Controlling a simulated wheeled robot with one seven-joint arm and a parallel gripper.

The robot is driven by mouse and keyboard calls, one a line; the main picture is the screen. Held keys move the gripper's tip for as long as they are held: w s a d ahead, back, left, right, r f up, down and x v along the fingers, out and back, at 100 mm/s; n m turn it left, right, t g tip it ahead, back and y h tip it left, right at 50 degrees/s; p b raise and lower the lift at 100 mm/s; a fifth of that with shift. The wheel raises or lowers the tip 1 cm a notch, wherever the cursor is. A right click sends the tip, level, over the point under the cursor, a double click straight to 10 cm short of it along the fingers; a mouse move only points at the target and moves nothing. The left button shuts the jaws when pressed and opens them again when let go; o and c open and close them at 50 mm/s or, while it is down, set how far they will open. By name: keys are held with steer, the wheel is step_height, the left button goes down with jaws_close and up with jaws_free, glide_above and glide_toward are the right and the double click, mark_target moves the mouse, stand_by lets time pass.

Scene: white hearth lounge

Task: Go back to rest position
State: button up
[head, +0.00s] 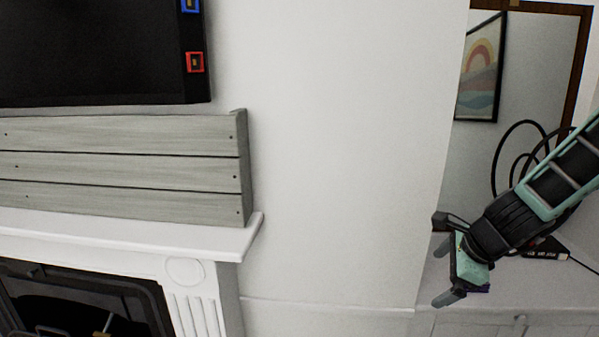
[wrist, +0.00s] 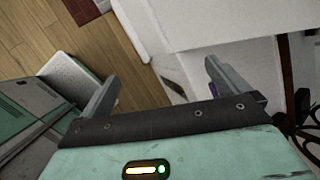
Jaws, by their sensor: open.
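My gripper (head: 445,262) is at the right of the head view, at the end of my teal and black arm, which comes in from the right edge. It hangs in front of a white cabinet. In the wrist view my gripper (wrist: 160,85) has its two fingers spread wide apart, with nothing held between them. Beyond the fingers are wooden floor and a white surface. A small purple thing shows by the right finger, mostly hidden.
A white fireplace mantel (head: 130,232) with a grey plank box (head: 120,168) stands at left, under a black screen (head: 90,50). A white cabinet (head: 470,322) is at lower right. Wooden floor (wrist: 30,30) shows in the wrist view. A framed picture (head: 481,70) hangs at right.

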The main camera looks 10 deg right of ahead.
steer(key=s+a+r+n+g+y, duration=0.1)
steer(key=s+a+r+n+g, duration=0.1)
steer(key=s+a+n, duration=0.5)
steer(key=s+a+r+n+g+y, duration=0.1)
steer(key=s+a+r+n+g, duration=0.15)
steer(key=a+n, duration=0.85)
steer(key=s+a+r+n+h, duration=0.2)
steer(key=s+a+n+h, duration=0.1)
steer(key=s+n, duration=1)
steer(key=shift+s+a+r+g, duration=0.2)
steer(key=shift+s+a+g, duration=0.25)
steer(key=shift+s, duration=0.35)
